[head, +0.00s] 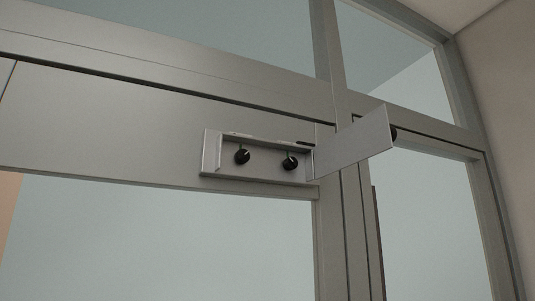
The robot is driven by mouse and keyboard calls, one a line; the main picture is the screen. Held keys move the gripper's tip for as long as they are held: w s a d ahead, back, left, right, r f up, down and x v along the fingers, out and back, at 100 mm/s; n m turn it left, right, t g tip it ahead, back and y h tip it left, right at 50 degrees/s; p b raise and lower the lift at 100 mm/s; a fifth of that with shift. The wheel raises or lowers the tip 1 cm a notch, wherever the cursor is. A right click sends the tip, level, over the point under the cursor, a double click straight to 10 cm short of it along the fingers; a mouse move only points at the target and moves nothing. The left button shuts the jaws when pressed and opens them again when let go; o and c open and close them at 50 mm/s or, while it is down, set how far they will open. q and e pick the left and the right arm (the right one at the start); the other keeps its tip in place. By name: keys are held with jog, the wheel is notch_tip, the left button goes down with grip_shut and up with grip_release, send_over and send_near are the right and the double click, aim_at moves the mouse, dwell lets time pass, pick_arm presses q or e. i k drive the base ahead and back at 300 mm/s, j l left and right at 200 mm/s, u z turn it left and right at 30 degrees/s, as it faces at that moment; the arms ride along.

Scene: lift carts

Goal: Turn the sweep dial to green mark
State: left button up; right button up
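A shallow metal box (210,153) is fixed on the grey door frame, with two black dials inside. The left dial (242,156) has a light pointer line on its face. The right dial (290,162) is of similar size and also carries a light mark. Which of them is the sweep dial I cannot tell, and I can make out no green mark at this size. The box's cover plate (355,143) stands swung open to the right. Neither of my grippers shows in the head view.
A wide grey header panel (110,125) runs behind the box. Glass panes lie below (180,240) and above it. A vertical frame post (352,230) stands just right of the box, under the open cover. A plain wall (505,120) is at the far right.

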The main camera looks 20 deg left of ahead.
aim_at(243, 155)
jog(key=i+l+u, duration=0.15)
jog(key=u, duration=0.3)
jog(key=i+l+u, duration=0.1)
jog(key=l+u, duration=0.75)
jog(key=i+l+u, duration=0.1)
jog(key=l+u, duration=0.15)
jog(key=u, duration=0.2)
jog(key=l, duration=0.5)
jog(key=k+l+u, duration=0.1)
jog(key=l, duration=0.4)
jog(key=l+u, duration=0.1)
jog(key=l, duration=0.4)
jog(key=k, duration=0.05)
